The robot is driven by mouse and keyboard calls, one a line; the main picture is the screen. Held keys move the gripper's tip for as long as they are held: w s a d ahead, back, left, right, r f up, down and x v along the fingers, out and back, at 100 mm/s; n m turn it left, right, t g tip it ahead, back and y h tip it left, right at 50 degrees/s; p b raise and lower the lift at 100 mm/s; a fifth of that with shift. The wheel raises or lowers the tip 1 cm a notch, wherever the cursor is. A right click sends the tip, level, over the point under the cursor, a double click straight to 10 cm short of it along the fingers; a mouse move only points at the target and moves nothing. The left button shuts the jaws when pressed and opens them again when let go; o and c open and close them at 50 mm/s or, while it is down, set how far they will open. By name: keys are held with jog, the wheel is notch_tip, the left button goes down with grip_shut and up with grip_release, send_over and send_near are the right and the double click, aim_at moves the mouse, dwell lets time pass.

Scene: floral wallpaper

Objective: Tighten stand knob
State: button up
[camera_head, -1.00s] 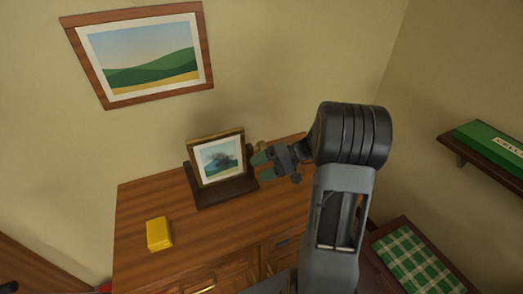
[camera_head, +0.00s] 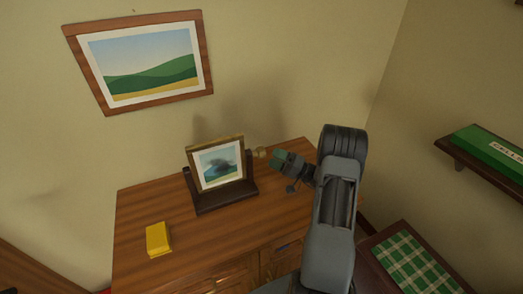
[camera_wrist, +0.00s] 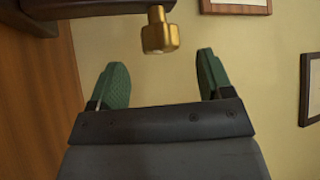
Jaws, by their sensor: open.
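A small gold-rimmed picture (camera_head: 219,166) sits in a dark wooden stand (camera_head: 228,199) on the wooden dresser. The brass stand knob (camera_head: 260,152) sticks out at the stand's right side. In the wrist view the knob (camera_wrist: 160,34) is a blocky golden piece on a short neck, just beyond my fingertips and roughly centred between them. My gripper (camera_head: 277,160) is to the right of the knob in the head view, apart from it. In the wrist view my gripper (camera_wrist: 162,62) has its two green fingers wide apart with nothing between them.
A yellow box (camera_head: 158,239) lies on the dresser top (camera_head: 190,222), left of the stand. A landscape picture (camera_head: 140,62) hangs on the wall behind. At right are a shelf with a green box (camera_head: 490,147) and a green checked cloth (camera_head: 414,266). The dresser front is mostly clear.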

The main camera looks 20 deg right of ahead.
aim_at(261, 153)
jog(key=shift+p+x, duration=0.7)
jog(key=shift+x, duration=2.4)
jog(key=c, duration=0.9)
jog(key=shift+m, duration=0.3)
